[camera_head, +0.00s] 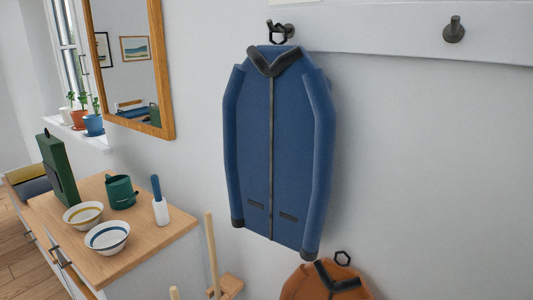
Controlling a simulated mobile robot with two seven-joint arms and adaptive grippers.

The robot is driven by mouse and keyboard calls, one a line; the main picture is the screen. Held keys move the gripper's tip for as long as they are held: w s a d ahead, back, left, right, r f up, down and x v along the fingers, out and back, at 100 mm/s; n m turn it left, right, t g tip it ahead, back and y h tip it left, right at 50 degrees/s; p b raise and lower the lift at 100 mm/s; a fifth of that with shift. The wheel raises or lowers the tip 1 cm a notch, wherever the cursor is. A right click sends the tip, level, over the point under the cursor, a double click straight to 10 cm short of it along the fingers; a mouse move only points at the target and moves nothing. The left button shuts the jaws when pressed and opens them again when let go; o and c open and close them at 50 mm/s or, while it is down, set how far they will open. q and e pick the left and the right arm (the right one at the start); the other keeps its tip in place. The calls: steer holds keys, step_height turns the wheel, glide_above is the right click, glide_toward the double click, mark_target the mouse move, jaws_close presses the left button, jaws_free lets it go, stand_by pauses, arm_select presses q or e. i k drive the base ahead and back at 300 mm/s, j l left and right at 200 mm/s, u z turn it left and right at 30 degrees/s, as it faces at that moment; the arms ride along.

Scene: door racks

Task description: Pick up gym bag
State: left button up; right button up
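No gym bag can be made out for sure in the head view. A blue jacket (250,150) with a dark collar hangs by a dark loop from a wall hook (288,31). Below it, an orange item (300,286) with a dark collar-like trim and a dark loop is cut off by the bottom edge; it looks like a second, smaller jacket, but I cannot tell fully. Neither of my grippers is in view.
An empty hook (454,30) sits on the white rail (390,28). A mirror (155,75) hangs above. Wooden poles (212,250) stand beside the cabinet.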

mark_target(56, 162)
steer(key=u, duration=1.3)
steer(key=i+j+u, duration=0.4)
steer(key=i+j, duration=1.1)
steer(key=i+j+z, duration=0.1)
steer(key=i, duration=0.3)
steer(key=i+j+z, duration=0.1)
steer(key=i, duration=0.3)
steer(key=i+j+z, duration=0.1)
steer(key=i, duration=0.35)
steer(key=i+j+z, duration=0.1)
steer(key=i+j, duration=0.15)
steer(key=i, duration=0.15)
steer(key=i+j+z, duration=0.15)
steer(key=i+z, duration=0.15)
steer(key=z, duration=0.2)
steer(key=i+j+z, duration=0.25)
steer(key=z, duration=0.25)
steer(key=i+j+z, duration=0.2)
steer(key=j+z, duration=0.15)
steer(key=z, duration=0.15)
steer(key=i+j+z, duration=0.15)
steer(key=j+z, duration=0.3)
steer(key=l, duration=0.05)
